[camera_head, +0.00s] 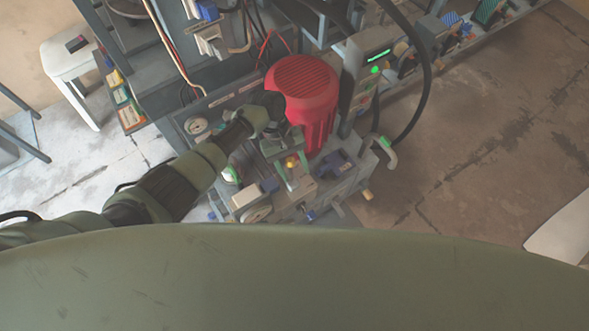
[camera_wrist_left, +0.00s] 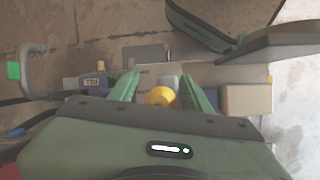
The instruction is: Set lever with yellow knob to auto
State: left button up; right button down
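The yellow knob (camera_head: 291,162) is on the machine's front, just below the red ribbed cylinder (camera_head: 306,92). In the left wrist view the yellow knob (camera_wrist_left: 160,96) lies between the two green fingers, with small gaps on its sides. My left gripper (camera_head: 292,174) reaches it from the left and is open around the knob; it also shows in the left wrist view (camera_wrist_left: 161,74). I see no finger closed on the knob. The lever's shaft is hidden, and I cannot read an auto marking. My right gripper is not in view.
A beige block (camera_wrist_left: 246,99) sits close to the right finger in the wrist view, and a blue part (camera_wrist_left: 93,82) to the left. A pale green hooked handle (camera_head: 388,152) and a black hose (camera_head: 424,90) are right of the machine. Bare floor (camera_head: 480,140) lies further right.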

aim_at(290, 160)
pick_arm(q)
jog(key=shift+s+f, duration=0.1)
jog(key=shift+s, duration=0.05)
jog(key=v, duration=0.8)
jog(key=shift+p, duration=0.4)
jog(key=shift+s+f, duration=0.1)
dwell(0.4)
